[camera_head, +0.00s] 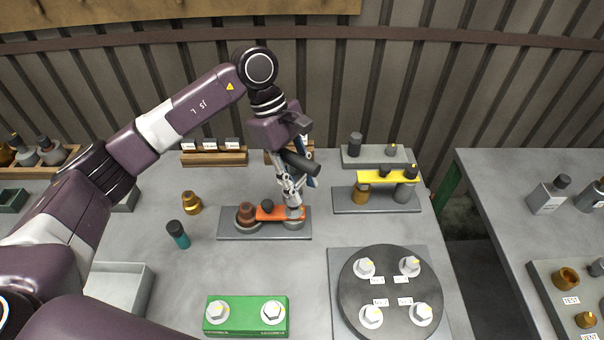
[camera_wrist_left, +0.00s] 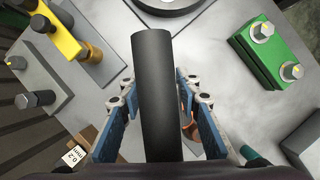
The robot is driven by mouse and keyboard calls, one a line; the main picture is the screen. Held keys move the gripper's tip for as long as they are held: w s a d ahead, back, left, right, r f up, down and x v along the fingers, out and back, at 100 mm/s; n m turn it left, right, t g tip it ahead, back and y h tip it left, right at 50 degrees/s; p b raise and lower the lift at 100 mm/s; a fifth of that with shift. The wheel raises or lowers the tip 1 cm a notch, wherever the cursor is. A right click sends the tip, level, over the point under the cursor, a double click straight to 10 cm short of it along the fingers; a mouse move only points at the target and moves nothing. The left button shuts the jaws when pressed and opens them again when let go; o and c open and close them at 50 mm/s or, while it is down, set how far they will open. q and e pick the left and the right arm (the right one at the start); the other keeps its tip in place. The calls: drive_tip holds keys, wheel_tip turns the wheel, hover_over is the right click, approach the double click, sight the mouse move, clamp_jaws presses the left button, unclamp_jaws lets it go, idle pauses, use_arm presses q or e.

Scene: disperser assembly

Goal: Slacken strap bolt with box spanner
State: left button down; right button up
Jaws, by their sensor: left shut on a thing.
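My left gripper (camera_head: 290,185) points down over the right end of an orange strap (camera_head: 267,214) and is shut on the box spanner. The spanner's black bar (camera_head: 300,162) sticks out at the gripper and stands large between the blue-sided fingers in the left wrist view (camera_wrist_left: 153,95). The strap lies on a grey plate (camera_head: 228,236), with a brown round part (camera_head: 245,214) at its left end and a dark bolt head (camera_head: 267,205) near its middle. The spanner's lower end and any bolt under it are hidden by the fingers. My right gripper is not in view.
A yellow strap (camera_head: 385,177) bridges two posts behind right. A dark disc (camera_head: 385,262) with several bolts and a green block (camera_head: 245,317) stand in front.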

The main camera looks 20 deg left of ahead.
sight(293, 208)
use_arm(q)
drive_tip(key=m, duration=0.2)
drive_tip(key=m+g+p, duration=0.1)
drive_tip(key=shift+s+a+r+m+y, duration=0.1)
drive_tip(key=shift+s+a+m+y, duration=0.05)
drive_tip(key=shift+s+m+y, duration=0.2)
drive_tip(key=m+b, duration=0.1)
drive_tip(key=b, duration=0.1)
drive_tip(key=f+m+g+y+b, duration=0.1)
drive_tip(key=m+b, duration=0.2)
drive_tip(key=b, duration=0.1)
drive_tip(key=shift+s+a+f+m+y, duration=0.15)
drive_tip(key=shift+a+m+y, duration=0.1)
drive_tip(key=shift+a+m, duration=0.1)
drive_tip(key=shift+s+a+r+m+y, duration=0.15)
drive_tip(key=shift+r+m+y, duration=0.15)
drive_tip(key=shift+m, duration=0.5)
drive_tip(key=shift+a+m+g, duration=0.1)
drive_tip(key=shift+m+g, duration=0.2)
drive_tip(key=shift+m, duration=0.2)
drive_tip(key=shift+s+a+f+m+y, duration=0.15)
drive_tip(key=shift+m+y, duration=0.25)
drive_tip(key=shift+m, duration=0.45)
drive_tip(key=shift+w+a+f+m+y, duration=0.15)
drive_tip(key=shift+m+y, duration=0.25)
drive_tip(key=shift+m, duration=0.45)
drive_tip(key=shift+s+r, duration=0.1)
drive_tip(key=shift+f+b, duration=0.3)
drive_tip(key=shift+f, duration=0.05)
